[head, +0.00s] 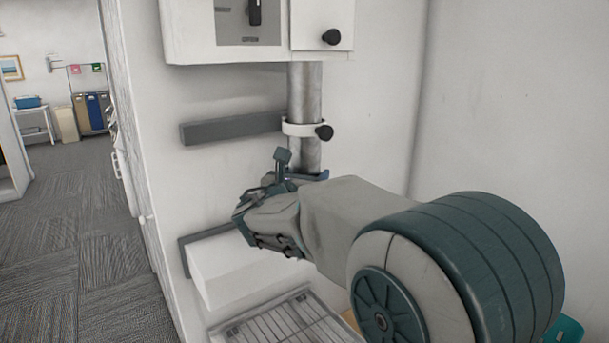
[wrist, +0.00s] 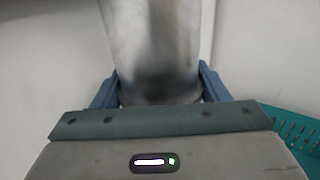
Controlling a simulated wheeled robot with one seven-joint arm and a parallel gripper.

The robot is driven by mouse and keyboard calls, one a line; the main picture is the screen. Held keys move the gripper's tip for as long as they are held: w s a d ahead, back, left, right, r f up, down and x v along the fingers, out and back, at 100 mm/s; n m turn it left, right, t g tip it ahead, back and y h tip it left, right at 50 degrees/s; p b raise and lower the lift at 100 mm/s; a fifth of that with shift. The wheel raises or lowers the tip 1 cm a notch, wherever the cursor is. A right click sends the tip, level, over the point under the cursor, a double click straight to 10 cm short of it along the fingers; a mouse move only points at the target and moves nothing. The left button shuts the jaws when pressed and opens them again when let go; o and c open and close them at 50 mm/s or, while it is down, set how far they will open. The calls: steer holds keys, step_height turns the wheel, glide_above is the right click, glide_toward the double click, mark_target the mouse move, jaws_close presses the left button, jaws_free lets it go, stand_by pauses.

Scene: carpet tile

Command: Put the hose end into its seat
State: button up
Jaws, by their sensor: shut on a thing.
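A grey metal hose (head: 305,90) runs down vertically from a white wall cabinet in the head view. It passes through a white clamp ring (head: 296,128) with a black knob. My gripper (head: 292,177) is at the lower part of this hose, below the ring, and my arm covers what lies beneath. In the wrist view the hose (wrist: 152,45) stands between the two blue fingers of my gripper (wrist: 158,88), which are shut on it near its lower end. The seat cannot be made out for certain in either view.
A white cabinet (head: 270,48) with a black knob hangs above. A grey bar (head: 230,128) sticks out left of the ring. A white box (head: 235,268) and a wire rack (head: 285,325) lie below. A teal perforated basket (wrist: 298,138) is at right. Carpet is open at left.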

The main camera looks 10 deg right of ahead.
steer(key=shift+f+b, duration=1.65)
steer(key=shift+f, duration=0.3)
steer(key=o, duration=1.1)
steer(key=shift+r, duration=0.1)
steer(key=shift+o, duration=0.2)
steer(key=shift+s, duration=0.1)
steer(key=v, duration=1.3)
steer(key=shift+s+a+p, duration=0.25)
steer(key=shift+s+p, duration=0.05)
steer(key=shift+p, duration=0.15)
